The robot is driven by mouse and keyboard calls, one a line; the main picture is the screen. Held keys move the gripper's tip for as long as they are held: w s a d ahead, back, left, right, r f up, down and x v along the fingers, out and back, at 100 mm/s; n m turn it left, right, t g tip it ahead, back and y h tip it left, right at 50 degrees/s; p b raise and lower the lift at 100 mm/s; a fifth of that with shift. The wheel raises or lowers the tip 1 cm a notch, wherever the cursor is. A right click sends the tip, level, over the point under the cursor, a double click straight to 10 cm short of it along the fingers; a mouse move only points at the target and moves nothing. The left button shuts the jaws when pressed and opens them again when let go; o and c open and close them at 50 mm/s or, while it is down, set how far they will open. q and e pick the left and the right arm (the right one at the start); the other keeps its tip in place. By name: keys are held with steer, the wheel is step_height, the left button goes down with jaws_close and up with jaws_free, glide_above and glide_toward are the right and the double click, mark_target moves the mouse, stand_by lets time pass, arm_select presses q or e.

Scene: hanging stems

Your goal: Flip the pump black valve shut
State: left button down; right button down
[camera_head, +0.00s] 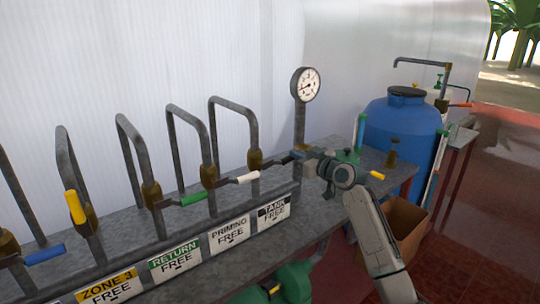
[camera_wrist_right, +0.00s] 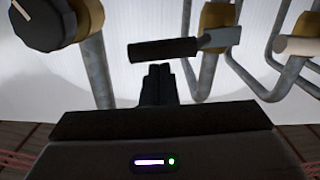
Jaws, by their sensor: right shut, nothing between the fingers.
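The black valve handle (camera_head: 287,160) sticks out sideways to the right from a brass valve body (camera_head: 255,160) on the rightmost bent pipe, above the black TANK FREE label (camera_head: 274,212). In the right wrist view the black handle (camera_wrist_right: 165,49) lies across the picture, its flat lever running right to the brass body (camera_wrist_right: 218,14). My right gripper (camera_head: 301,158) is at the handle's free end. Its fingertips (camera_wrist_right: 155,70) are shut and empty, just below the handle in the wrist view; I cannot tell whether they touch it. My left gripper is not in view.
White (camera_head: 248,177), green (camera_head: 192,199), yellow (camera_head: 75,206) and blue (camera_head: 45,254) handles stand in the row to the left. A pressure gauge (camera_head: 306,84) rises behind my right gripper. A black knob (camera_wrist_right: 42,22) is close at the wrist view's left. A blue tank (camera_head: 405,130) stands farther right.

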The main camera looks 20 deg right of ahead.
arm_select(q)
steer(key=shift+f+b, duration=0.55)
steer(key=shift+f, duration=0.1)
arm_select(e)
steer(key=shift+d+f, duration=0.15)
steer(key=shift+f, duration=0.45)
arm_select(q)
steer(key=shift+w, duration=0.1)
